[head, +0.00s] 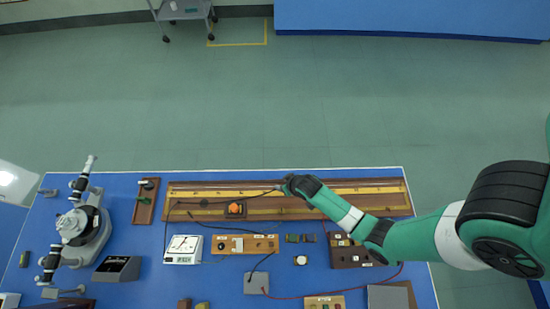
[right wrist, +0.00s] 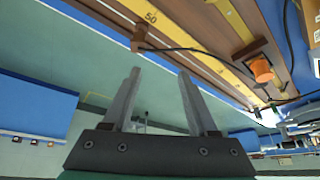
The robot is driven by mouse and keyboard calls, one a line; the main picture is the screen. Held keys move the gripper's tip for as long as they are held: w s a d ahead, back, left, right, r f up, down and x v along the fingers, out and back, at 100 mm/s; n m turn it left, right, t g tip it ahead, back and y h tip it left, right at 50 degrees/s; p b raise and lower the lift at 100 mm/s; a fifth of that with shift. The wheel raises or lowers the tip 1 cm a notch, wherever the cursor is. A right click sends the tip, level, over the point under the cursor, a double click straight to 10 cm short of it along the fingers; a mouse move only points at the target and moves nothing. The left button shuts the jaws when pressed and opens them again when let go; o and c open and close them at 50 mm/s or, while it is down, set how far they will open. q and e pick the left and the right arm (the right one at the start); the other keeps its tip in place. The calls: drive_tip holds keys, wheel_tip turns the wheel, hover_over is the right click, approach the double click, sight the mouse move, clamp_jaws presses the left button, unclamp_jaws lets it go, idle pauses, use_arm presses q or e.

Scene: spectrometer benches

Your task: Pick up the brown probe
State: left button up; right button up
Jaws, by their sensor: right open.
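The brown probe (right wrist: 139,38) is a small brown piece with a black cable, at the long wooden scale board near the "50" mark in the right wrist view. My right gripper (right wrist: 160,72) is open and empty, with its two grey fingers apart. The probe is just beyond the tip of the left-hand finger in that view, not between the fingers. In the head view the right gripper (head: 284,184) is over the middle of the board, and I cannot make out the probe there. My left gripper is not in view.
The wooden board (head: 350,211) with yellow scales lies along the blue table's far edge. An orange knob (head: 236,208) stands on it, left of the gripper. A white meter (head: 183,249), a spectrometer (head: 85,225) and several small boxes stand around it. Black cables cross the board.

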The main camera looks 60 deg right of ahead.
use_arm(q)
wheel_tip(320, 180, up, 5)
drive_tip(key=p, duration=0.3)
use_arm(e)
drive_tip(key=s+d+r+g, duration=0.1)
drive_tip(key=s+r, duration=0.2)
drive_tip(key=s, duration=0.2)
drive_tip(key=shift+m, duration=0.3)
drive_tip(key=b+x, duration=0.6)
drive_tip(key=shift+w+f, duration=0.1)
drive_tip(key=shift+w+d+f+b, duration=0.1)
drive_tip(key=shift+w+f+b, duration=0.1)
drive_tip(key=shift+b, duration=0.1)
drive_tip(key=b+x, duration=0.3)
drive_tip(key=x, duration=0.1)
drive_tip(key=shift+w, duration=0.2)
drive_tip(key=shift+w+d+f, duration=0.15)
drive_tip(key=shift+w+f, duration=0.05)
drive_tip(key=shift+f, duration=0.15)
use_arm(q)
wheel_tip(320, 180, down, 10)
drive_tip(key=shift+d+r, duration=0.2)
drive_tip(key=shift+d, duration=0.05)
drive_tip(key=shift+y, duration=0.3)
use_arm(e)
clamp_jaws()
